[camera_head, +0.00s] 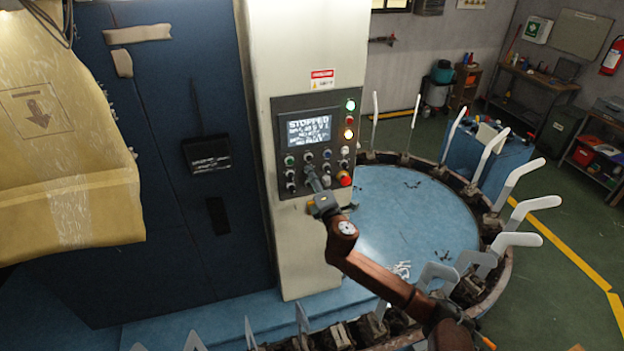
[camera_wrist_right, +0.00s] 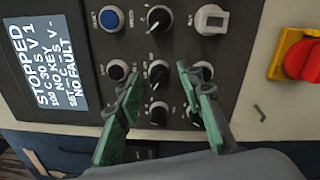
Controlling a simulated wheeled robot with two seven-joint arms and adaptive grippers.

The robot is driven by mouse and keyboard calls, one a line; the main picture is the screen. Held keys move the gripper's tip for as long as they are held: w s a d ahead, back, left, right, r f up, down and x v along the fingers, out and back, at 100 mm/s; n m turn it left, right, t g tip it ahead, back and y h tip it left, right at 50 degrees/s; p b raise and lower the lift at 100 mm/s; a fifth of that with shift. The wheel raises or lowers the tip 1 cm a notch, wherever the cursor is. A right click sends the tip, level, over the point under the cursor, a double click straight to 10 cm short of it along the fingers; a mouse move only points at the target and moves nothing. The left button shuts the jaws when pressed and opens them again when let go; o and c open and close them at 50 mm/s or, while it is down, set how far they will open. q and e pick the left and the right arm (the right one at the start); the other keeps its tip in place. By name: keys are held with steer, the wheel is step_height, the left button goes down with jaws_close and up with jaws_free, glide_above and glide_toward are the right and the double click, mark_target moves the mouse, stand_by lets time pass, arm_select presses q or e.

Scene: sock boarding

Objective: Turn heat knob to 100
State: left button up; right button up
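The grey control panel (camera_head: 285,110) is on the white machine column, with a lit screen (camera_head: 309,130) reading "STOPPED". My right gripper (camera_head: 313,178) is at the panel's lower knobs and hides some of them. In the right wrist view its two green fingers (camera_wrist_right: 158,74) are apart, one left and one right of a black knob (camera_wrist_right: 158,71) with a white pointer line. I cannot tell whether they touch it. Another black knob (camera_wrist_right: 158,113) lies below, also between the fingers. The knob labels are too small to read, so I cannot tell which is heat. My left gripper is not in view.
A red emergency stop on a yellow base (camera_wrist_right: 300,58) is right of the knobs. A blue button (camera_wrist_right: 111,18) and another black knob (camera_wrist_right: 159,18) are above. A round blue table (camera_head: 400,215) ringed with white upright forms surrounds my right arm's area.

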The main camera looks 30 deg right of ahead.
steer(key=v, duration=1.2)
